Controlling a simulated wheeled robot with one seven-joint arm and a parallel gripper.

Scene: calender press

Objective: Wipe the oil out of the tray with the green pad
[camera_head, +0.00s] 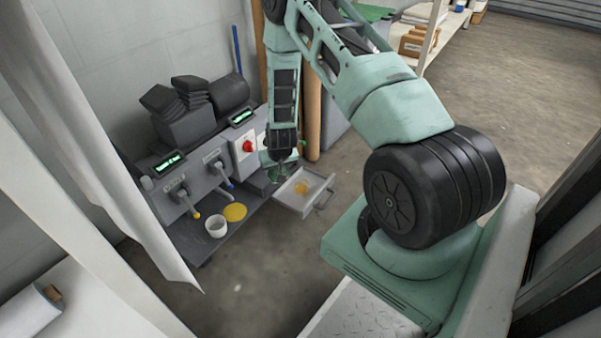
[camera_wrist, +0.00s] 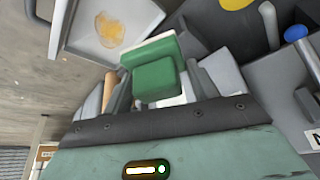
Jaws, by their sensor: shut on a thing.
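The tray (camera_head: 314,204) is a pale, drawer-like pan pulled out from the machine, with a handle at its front. A yellow-orange oil patch (camera_head: 302,187) lies on its floor. The tray also shows at the top left of the wrist view (camera_wrist: 78,40), with the oil (camera_wrist: 109,30) in it. The green pad (camera_wrist: 155,78) is a block with a pale layer along its far edge. My gripper (camera_wrist: 160,95) is shut on the pad. In the head view my gripper (camera_head: 279,172) is beside the tray's left end, and the pad is too small to make out there.
The grey machine (camera_head: 205,182) has a red knob (camera_head: 247,146) and blue and yellow levers. A white cup (camera_head: 216,226) and a yellow disc (camera_head: 235,212) stand on its ledge left of the tray. Brown rolls (camera_head: 313,115) stand behind. The floor in front is clear.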

